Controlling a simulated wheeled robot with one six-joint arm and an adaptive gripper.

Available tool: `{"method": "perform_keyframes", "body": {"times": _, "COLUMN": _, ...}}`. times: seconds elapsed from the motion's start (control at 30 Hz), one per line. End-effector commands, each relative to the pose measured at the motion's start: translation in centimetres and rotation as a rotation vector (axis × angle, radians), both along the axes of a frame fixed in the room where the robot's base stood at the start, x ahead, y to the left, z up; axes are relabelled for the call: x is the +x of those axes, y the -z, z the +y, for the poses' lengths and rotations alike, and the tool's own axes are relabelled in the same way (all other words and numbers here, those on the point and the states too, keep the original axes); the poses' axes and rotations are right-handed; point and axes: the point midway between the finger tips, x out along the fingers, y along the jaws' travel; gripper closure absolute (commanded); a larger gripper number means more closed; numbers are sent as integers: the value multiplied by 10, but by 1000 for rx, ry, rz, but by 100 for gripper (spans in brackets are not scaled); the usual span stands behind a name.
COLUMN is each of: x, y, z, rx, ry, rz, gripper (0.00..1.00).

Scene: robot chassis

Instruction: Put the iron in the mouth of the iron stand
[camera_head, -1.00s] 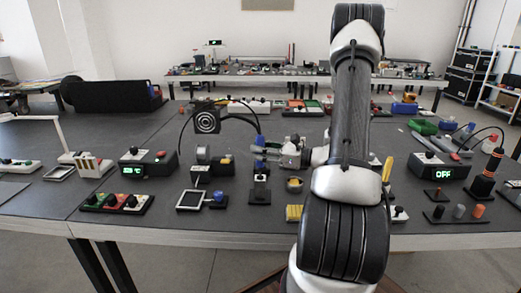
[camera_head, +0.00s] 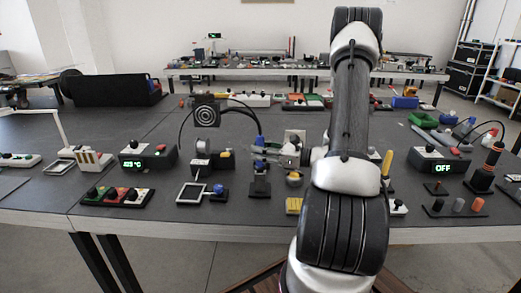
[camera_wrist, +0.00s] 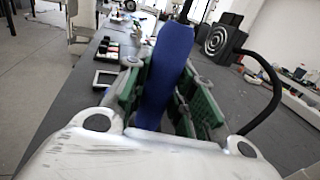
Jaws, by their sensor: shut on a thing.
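My gripper (camera_head: 262,150) is shut on the handle, which stands roughly upright between the fingers. In the wrist view the blue handle (camera_wrist: 166,75) sits between the green finger pads, slightly tilted. The iron stand appears to be the small black stand (camera_head: 260,189) directly below the handle in the head view. The iron's lower end meets or overlaps the stand there. Whether its tip is inside the mouth cannot be told.
The station with a green display (camera_head: 148,160) stands to the left.

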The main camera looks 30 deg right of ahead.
Motion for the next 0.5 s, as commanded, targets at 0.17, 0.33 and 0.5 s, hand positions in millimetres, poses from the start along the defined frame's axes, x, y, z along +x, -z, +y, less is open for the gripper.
{"method": "perform_keyframes", "body": {"times": 0.17, "x": 0, "y": 5, "z": 0, "rx": 1, "ry": 0, "rz": 1, "gripper": 96}}
{"method": "perform_keyframes", "body": {"times": 0.33, "x": 0, "y": 9, "z": 0, "rx": 1, "ry": 0, "rz": 1, "gripper": 96}}
{"method": "perform_keyframes", "body": {"times": 0.5, "x": 0, "y": 11, "z": 0, "rx": 0, "ry": 0, "rz": 0, "gripper": 68}}
